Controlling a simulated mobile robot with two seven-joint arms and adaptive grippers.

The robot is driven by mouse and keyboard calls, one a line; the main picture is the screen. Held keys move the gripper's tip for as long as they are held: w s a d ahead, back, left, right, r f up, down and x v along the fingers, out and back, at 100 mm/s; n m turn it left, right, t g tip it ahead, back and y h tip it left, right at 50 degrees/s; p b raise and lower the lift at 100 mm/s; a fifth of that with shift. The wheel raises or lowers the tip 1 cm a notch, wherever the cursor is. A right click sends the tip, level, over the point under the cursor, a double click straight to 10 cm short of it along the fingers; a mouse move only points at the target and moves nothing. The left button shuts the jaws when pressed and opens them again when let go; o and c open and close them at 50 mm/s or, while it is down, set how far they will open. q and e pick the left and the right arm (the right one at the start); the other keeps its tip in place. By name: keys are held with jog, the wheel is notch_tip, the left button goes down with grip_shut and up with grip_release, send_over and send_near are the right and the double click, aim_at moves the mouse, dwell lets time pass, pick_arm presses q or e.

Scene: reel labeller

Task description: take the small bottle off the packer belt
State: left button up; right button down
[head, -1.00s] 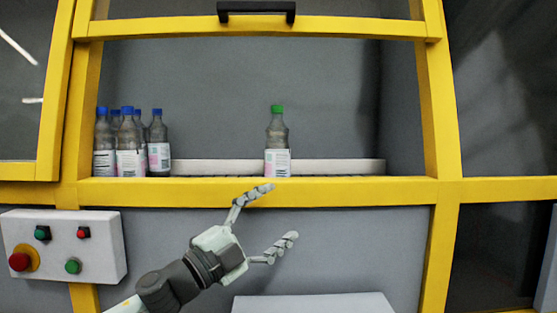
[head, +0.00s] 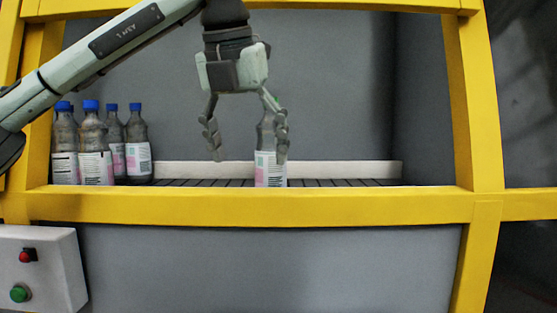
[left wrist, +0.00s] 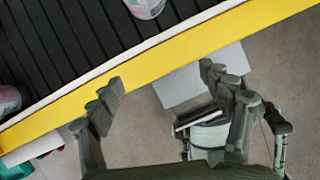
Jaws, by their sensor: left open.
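The small bottle (head: 270,172) stands upright on the packer belt (head: 330,183), apart from the blue-capped bottles. Its white and pink label shows, but its cap is hidden behind my gripper. My left gripper (head: 249,157) is open and empty, fingers pointing down, in front of and slightly left of the bottle. Its right finger overlaps the bottle in the picture; I cannot tell whether they touch. In the left wrist view the bottle's lower part (left wrist: 146,8) shows at the top edge on the dark slats, beyond the open fingers (left wrist: 163,85). My right gripper is not in view.
Several blue-capped bottles (head: 95,150) stand at the belt's left end. A yellow beam (head: 250,206) runs along the belt's front, and yellow posts (head: 472,110) frame the opening. A button box (head: 40,270) is at lower left. The belt right of the bottle is clear.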

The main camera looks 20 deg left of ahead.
aim_at(267, 141)
pick_arm(q)
jog(key=shift+w+a+r, duration=0.2)
jog(key=shift+w+r, duration=0.15)
jog(key=shift+r, duration=0.1)
jog(key=shift+w+r+p, duration=0.1)
jog(key=shift+w+p, duration=0.3)
jog(key=shift+w, duration=0.15)
jog(key=w+p, duration=0.2)
jog(key=w, duration=0.6)
jog(key=shift+w+a, duration=0.1)
jog(key=shift+w, duration=0.3)
jog(key=x, duration=0.5)
jog(key=shift+w+a, duration=0.1)
jog(key=shift+w, duration=0.15)
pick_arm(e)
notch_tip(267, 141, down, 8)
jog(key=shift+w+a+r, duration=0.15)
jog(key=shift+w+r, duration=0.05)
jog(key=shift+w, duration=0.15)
pick_arm(q)
jog(key=c, duration=1.7)
jog(key=shift+c, duration=0.2)
